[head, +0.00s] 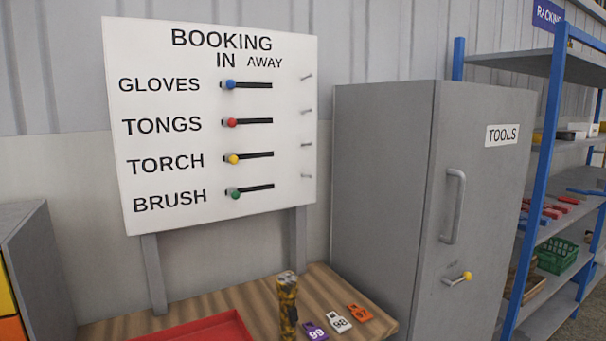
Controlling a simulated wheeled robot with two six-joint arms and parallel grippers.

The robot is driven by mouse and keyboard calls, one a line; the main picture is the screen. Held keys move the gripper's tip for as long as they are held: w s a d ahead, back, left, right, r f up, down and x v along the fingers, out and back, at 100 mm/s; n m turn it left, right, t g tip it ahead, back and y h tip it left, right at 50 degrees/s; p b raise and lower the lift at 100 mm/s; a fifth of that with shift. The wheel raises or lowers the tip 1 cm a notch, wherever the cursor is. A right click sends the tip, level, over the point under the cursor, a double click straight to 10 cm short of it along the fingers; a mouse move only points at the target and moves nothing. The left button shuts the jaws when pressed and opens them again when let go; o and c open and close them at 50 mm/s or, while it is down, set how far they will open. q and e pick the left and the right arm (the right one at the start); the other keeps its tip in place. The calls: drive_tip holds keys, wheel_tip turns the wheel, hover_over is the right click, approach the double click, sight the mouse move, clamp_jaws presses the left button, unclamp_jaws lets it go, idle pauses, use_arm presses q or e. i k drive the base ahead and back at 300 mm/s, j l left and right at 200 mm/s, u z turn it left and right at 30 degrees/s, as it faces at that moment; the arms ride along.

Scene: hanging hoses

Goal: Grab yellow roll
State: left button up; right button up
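An upright cylinder (287,308), mottled yellow and dark, stands on the wooden table (345,288) at the bottom middle of the head view. Its lower end is cut off by the frame edge. It is the only roll-like yellow thing that I can make out. Neither of my grippers is in view.
A red tray (235,322) lies left of the cylinder. Purple (315,331), white (339,324) and orange (360,313) numbered tags lie to its right. A booking board (285,215) stands behind, a grey tools cabinet (385,190) and blue-framed shelves (540,160) at right.

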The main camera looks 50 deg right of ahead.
sight(537, 138)
drive_tip(key=k+l+z, duration=0.15)
drive_tip(key=l, duration=1.3)
drive_tip(key=k+l+z, duration=0.2)
drive_tip(key=l, duration=1.25)
drive_tip(key=i+l+z, duration=0.15)
drive_tip(key=l, duration=1.3)
drive_tip(key=i+l+z, duration=0.15)
drive_tip(key=l, duration=1.3)
drive_tip(key=k, duration=0.05)
